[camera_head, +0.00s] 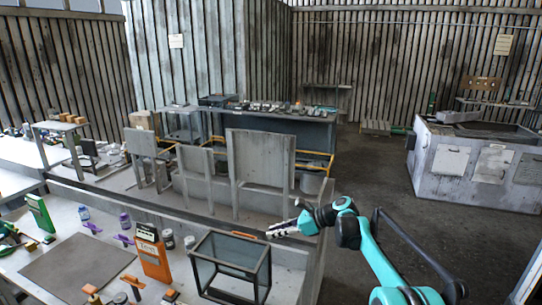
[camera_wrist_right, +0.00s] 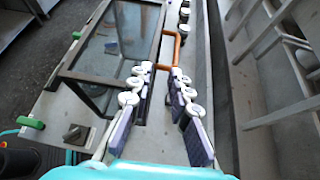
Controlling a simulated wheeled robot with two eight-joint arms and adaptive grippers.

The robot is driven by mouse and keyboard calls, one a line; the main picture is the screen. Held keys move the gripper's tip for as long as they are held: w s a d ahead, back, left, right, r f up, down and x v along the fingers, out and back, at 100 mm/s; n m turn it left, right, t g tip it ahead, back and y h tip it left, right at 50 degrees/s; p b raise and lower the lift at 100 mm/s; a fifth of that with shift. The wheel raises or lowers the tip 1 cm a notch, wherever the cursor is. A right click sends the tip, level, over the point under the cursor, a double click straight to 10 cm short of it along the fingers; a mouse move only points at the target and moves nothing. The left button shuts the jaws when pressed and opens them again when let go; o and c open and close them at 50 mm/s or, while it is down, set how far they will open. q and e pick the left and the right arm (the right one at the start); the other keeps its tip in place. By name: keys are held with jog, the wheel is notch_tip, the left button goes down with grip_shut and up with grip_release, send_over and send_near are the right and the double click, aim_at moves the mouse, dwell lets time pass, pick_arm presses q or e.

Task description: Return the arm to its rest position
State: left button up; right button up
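My right arm (camera_head: 366,250), teal with black joints, reaches in from the lower right in the head view. Its right gripper (camera_head: 284,229) is above the back edge of the workbench, just right of the dark-framed glass box (camera_head: 226,272). In the right wrist view the two fingers of the right gripper (camera_wrist_right: 162,72) stand apart with an empty gap between them. An orange handle-like piece (camera_wrist_right: 178,48) lies just beyond the fingertips, beside the glass box (camera_wrist_right: 112,50); I cannot tell whether they touch it. My left gripper is not in view.
The workbench holds an orange box (camera_head: 152,259), a grey mat (camera_head: 78,268), small jars (camera_head: 168,238) and tools. Upright grey panels (camera_head: 262,160) stand behind it. A grey metal cabinet (camera_head: 470,170) is at the right, with clear floor (camera_head: 375,170) before it.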

jog(key=s+d+r+n+t+h+b, duration=0.1)
jog(key=s+d+n+h, duration=0.3)
jog(key=s, duration=0.6)
jog(key=s+d+r+n+t+h+b, duration=0.1)
jog(key=s+d+n+h, duration=0.15)
jog(key=s+n, duration=0.6)
jog(key=s+d+f+n+t+h, duration=0.1)
jog(key=s+d+f+n, duration=0.3)
jog(key=s, duration=0.7)
jog(key=s+d+f+n+h, duration=0.4)
jog(key=s+d+f+n, duration=0.1)
jog(key=s, duration=0.6)
jog(key=shift+d+f+t+b, duration=0.2)
jog(key=shift+f+t+b, duration=0.25)
jog(key=shift+f, duration=0.35)
jog(key=shift+s+d, duration=0.1)
